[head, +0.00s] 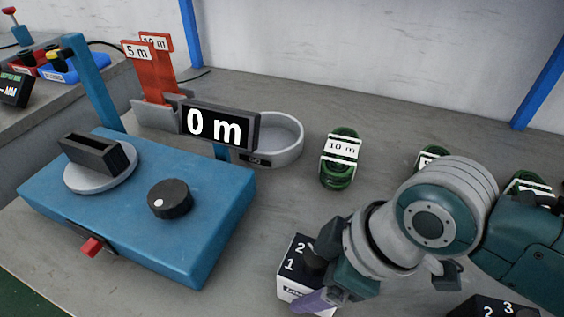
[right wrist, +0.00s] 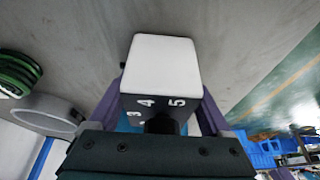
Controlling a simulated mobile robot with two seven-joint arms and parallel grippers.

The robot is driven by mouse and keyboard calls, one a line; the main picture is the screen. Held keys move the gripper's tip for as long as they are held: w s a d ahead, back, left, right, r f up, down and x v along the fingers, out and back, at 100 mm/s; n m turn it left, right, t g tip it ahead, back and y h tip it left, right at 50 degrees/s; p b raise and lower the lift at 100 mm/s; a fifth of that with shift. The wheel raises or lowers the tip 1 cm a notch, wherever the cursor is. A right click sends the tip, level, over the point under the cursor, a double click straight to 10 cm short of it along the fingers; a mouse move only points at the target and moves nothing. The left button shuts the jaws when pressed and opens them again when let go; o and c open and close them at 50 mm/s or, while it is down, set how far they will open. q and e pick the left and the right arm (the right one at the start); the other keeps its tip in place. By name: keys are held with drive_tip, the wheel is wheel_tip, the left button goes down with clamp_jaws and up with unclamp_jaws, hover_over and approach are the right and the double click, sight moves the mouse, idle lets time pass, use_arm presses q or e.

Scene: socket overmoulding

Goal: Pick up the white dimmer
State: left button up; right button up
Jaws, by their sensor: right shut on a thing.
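The white dimmer (head: 289,287) is a small box with white sides and a black face that carries white numbers and a dark knob. It is at the bottom centre of the head view, on or just above the grey table; I cannot tell which. My right gripper (head: 318,290) is shut on it, with a purple finger across its near side. In the right wrist view the dimmer's white side (right wrist: 165,62) and numbered face show between the two purple fingers. The gripper hides part of the dimmer in the head view. My left gripper is not in view.
A second dimmer (head: 490,309) is cut off at the bottom right. A green cable coil (head: 340,172) marked 10 m and other coils lie behind. A blue machine (head: 190,237) with a 0 m display (head: 218,126) stands left, beside a grey round tray (head: 299,148).

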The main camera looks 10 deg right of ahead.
drive_tip(key=c, duration=0.7)
drive_tip(key=shift+o, duration=0.2)
